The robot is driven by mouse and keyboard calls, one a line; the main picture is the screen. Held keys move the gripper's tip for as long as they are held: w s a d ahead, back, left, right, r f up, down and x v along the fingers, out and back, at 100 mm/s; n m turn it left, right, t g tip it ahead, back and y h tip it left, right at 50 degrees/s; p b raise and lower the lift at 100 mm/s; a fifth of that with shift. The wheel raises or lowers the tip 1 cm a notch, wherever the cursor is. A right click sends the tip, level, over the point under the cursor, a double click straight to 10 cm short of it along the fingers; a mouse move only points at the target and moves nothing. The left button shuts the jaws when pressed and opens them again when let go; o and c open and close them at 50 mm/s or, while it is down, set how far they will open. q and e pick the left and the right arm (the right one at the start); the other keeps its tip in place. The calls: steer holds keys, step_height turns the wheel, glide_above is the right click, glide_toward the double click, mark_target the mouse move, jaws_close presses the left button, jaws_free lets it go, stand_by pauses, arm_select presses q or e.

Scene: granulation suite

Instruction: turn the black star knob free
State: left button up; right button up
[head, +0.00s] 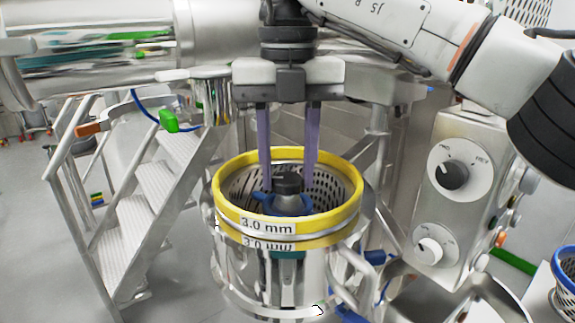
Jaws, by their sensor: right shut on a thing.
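The black star knob (287,183) sits in the middle of a perforated metal screen basket (345,190), above a blue hub-like part (292,207). My right gripper (288,186) points straight down into the basket from above. Its two long purple fingers stand on either side of the knob and are shut on it. The exact contact at the fingertips is small and partly hidden by the basket. My left gripper is not in view.
A yellow rim (227,212) labelled 3.0 mm rings the basket close around my fingers. Metal steps (150,215) stand at left. A steel control box (462,205) with two dials stands at right. A blue-rimmed basket (566,280) is at the right edge.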

steer(key=n, duration=0.5)
steer(key=shift+r+n, duration=0.1)
steer(key=shift+n, duration=0.2)
steer(key=n, duration=0.4)
steer(key=shift+n, duration=0.3)
steer(key=n, duration=0.5)
steer(key=shift+w, duration=0.1)
steer(key=shift+n, duration=2.4)
steer(key=o, duration=1)
steer(key=shift+o, duration=0.2)
steer(key=shift+d, duration=0.1)
